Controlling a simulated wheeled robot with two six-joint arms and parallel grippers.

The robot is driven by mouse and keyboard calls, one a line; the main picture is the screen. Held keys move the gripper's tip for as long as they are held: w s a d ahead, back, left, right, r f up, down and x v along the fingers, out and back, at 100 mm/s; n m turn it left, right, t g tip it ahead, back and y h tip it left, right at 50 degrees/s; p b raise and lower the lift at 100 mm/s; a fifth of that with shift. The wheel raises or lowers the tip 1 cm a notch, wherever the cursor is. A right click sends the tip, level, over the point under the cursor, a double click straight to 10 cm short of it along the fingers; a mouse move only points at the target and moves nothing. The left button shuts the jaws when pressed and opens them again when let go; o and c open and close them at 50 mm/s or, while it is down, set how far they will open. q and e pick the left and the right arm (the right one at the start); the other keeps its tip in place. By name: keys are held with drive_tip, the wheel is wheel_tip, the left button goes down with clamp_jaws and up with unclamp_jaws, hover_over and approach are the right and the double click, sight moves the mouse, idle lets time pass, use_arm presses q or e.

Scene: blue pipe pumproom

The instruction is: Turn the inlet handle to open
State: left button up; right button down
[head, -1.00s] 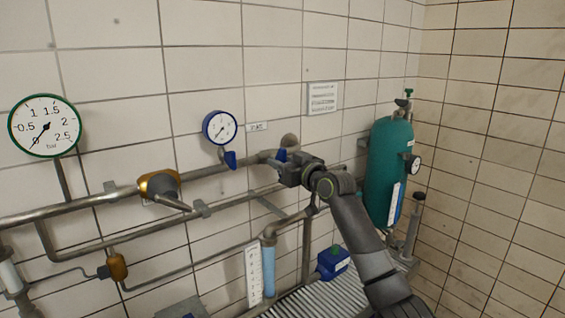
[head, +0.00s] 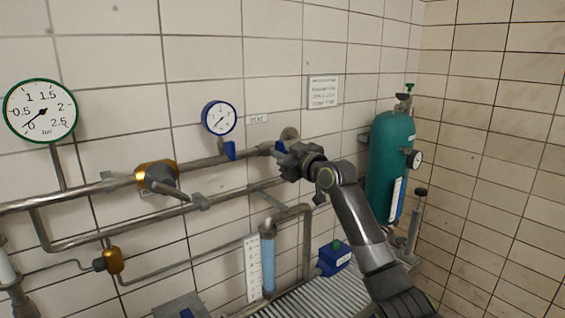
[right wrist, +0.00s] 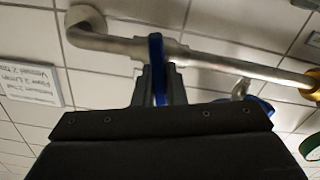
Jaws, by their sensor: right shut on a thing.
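A blue lever handle (head: 279,148) sits on the grey pipe near its right end, just below the pipe's bend into the wall. I take it for the inlet handle. My right gripper (head: 284,154) is shut on it and hides most of it in the head view. In the right wrist view the blue handle (right wrist: 156,68) stands edge-on between my two dark fingers (right wrist: 157,88) and crosses the pipe. My left gripper is in neither view.
A blue-rimmed gauge (head: 219,118) and a green-rimmed gauge (head: 40,110) are on the left. A brass valve (head: 156,176) sits on the same pipe. A teal tank (head: 391,165) stands right of my arm. A blue box (head: 334,257) is below.

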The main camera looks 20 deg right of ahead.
drive_tip(key=n+b, duration=0.1)
drive_tip(key=n, duration=0.1)
drive_tip(key=n+b, duration=0.2)
drive_tip(key=shift+f+n, duration=0.2)
drive_tip(key=shift+n, duration=0.1)
drive_tip(key=n+b, duration=0.2)
drive_tip(key=n, duration=0.2)
drive_tip(key=shift+a+n+b, duration=0.1)
drive_tip(key=shift+n+b, duration=0.2)
drive_tip(key=n+b, duration=0.1)
drive_tip(key=n, duration=0.4)
drive_tip(key=shift+n+b, duration=0.3)
drive_tip(key=shift+b, duration=0.1)
drive_tip(key=shift+f, duration=0.1)
drive_tip(key=c, duration=1.5)
unclamp_jaws()
drive_tip(key=shift+s, duration=0.1)
drive_tip(key=b+v, duration=0.4)
drive_tip(key=v, duration=1.3)
drive_tip(key=shift+s+b, duration=0.15)
drive_tip(key=shift+b, duration=0.25)
